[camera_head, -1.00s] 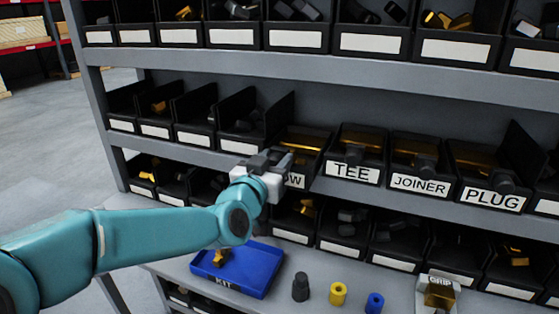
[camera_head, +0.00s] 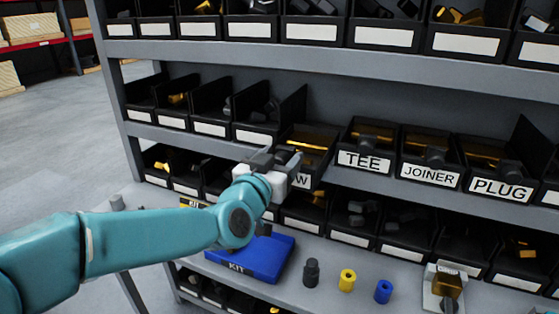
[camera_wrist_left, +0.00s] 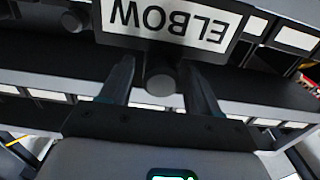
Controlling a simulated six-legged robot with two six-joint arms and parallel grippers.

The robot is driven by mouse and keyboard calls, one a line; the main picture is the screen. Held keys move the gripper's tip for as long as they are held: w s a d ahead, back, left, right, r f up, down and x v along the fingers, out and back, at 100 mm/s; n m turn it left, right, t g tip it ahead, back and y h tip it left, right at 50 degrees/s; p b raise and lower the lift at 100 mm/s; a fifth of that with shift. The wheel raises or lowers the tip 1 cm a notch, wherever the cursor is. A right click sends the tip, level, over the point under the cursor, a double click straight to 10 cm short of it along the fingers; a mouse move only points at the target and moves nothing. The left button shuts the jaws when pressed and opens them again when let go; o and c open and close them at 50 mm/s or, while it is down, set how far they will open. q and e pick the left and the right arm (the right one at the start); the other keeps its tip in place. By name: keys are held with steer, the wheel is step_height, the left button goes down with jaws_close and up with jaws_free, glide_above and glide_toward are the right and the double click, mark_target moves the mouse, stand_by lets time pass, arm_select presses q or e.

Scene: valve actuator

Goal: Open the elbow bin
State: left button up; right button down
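The elbow bin (camera_head: 308,148) is a black bin on the middle shelf with an amber lid, which looks closed. My left gripper (camera_head: 276,157) is in front of it and hides most of its label; only the final W shows. In the left wrist view the ELBOW label (camera_wrist_left: 168,22) appears upside down. A dark round knob (camera_wrist_left: 160,82) sits just beside the label, between the two fingers of my left gripper (camera_wrist_left: 160,92). The fingers are apart, with a gap visible on each side of the knob. My right gripper is not in view.
The tee bin (camera_head: 366,147), joiner bin (camera_head: 430,160) and plug bin (camera_head: 498,172) stand to the right, with amber lids and dark knobs. A blue kit tray (camera_head: 262,258) and small black, yellow and blue parts are on the bench below. Shelf edges run above and below the bin.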

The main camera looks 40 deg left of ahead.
arm_select(q)
steer(key=shift+f, duration=0.1)
steer(key=shift+s, duration=0.3)
steer(key=b+v, duration=0.1)
steer(key=v, duration=1.5)
steer(key=shift+w, duration=0.15)
